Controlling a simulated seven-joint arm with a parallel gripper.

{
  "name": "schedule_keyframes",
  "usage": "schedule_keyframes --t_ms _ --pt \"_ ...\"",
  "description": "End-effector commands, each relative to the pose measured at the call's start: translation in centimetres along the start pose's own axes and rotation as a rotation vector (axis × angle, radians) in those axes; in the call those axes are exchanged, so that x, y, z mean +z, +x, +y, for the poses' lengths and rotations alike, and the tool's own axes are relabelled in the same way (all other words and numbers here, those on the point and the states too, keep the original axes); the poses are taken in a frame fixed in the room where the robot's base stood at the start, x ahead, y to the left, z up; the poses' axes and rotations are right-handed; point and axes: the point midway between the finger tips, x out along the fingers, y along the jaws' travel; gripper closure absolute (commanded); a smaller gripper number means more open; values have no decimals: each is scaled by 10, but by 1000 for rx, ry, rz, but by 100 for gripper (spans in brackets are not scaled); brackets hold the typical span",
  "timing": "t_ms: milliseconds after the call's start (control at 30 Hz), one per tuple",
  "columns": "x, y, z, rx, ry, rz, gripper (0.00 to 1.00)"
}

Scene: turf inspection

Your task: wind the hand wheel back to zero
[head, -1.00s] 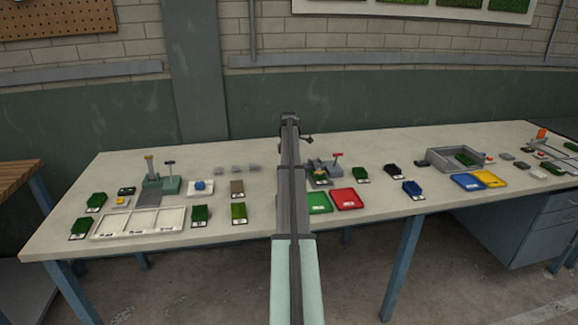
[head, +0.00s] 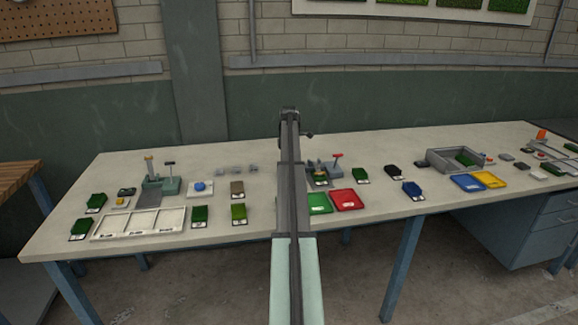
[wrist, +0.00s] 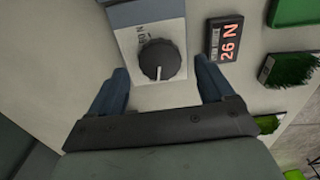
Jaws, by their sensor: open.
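The hand wheel is a dark, ribbed round knob (wrist: 160,61) with a white pointer line on its face. It sits on a pale plate (wrist: 125,42) in the wrist view. The pointer aims toward the bottom of the picture, away from partly legible print above the knob. A small black display (wrist: 225,42) to the right reads 26 N in red. My gripper (wrist: 162,70) is open, with one blue finger to the left and one to the right of the knob, both apart from it. In the head view my arm hides this spot, and I cannot make out the wheel.
Green turf pieces (wrist: 292,70) lie right of the display. On the bench (head: 255,215), a green tray (head: 319,204) and a red tray (head: 343,200) stand right of my arm. A white sectioned tray (head: 138,224) and turf samples stand to its left.

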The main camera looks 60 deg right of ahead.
Motion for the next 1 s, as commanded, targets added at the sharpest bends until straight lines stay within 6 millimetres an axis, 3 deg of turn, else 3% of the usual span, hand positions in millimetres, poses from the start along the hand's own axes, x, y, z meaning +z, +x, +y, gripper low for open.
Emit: schedule_keyframes --t_ms 300,500,700,1000 --pt "0 -64 1 2 0 0 19" --pt "0 -94 1 1 0 0 19" --pt "0 -110 0 1 -1 0 19" --pt "0 -113 0 0 -1 0 19"
